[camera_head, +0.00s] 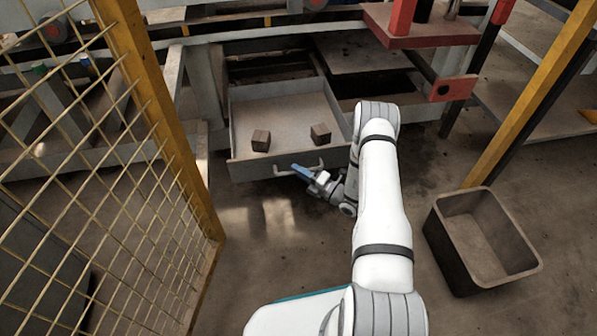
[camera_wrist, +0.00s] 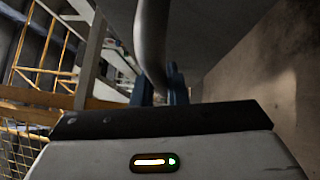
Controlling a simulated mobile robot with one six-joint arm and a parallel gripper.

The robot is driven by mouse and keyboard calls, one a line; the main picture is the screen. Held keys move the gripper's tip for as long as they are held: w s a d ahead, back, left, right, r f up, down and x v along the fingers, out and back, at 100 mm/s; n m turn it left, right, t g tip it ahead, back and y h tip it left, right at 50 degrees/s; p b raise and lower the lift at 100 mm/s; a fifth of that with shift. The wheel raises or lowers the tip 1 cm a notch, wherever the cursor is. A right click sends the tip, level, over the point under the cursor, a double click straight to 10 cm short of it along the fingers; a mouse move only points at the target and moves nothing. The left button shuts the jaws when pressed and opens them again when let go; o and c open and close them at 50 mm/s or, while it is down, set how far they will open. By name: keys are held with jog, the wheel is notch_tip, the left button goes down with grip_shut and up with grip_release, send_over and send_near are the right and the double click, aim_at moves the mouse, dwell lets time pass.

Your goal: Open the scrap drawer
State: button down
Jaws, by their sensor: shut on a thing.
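The scrap drawer (camera_head: 243,172) is a grey metal tray pulled out of its frame in the head view, with its inside showing. Two small brown blocks lie in it, one on the left (camera_head: 261,140) and one on the right (camera_head: 320,134). A light bar handle (camera_head: 283,171) runs along the drawer's front. My gripper (camera_head: 300,172) is at the handle, with its blue fingers shut on it. In the wrist view the handle (camera_wrist: 151,40) passes as a grey bar between the blue fingers (camera_wrist: 160,88).
An open brown bin (camera_head: 482,240) stands on the floor at the right. A yellow mesh fence (camera_head: 140,60) rises on the left, and a yellow post (camera_head: 520,100) on the right. A red bracket (camera_head: 450,88) is right of the drawer. Floor in front of the drawer is clear.

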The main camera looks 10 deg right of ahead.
jog(key=shift+d, duration=0.1)
jog(key=c, duration=1.5)
grip_release()
jog(key=shift+o, duration=0.2)
jog(key=p+v, duration=0.2)
jog(key=v, duration=0.5)
jog(key=shift+s+d, duration=0.25)
jog(key=shift+f, duration=0.15)
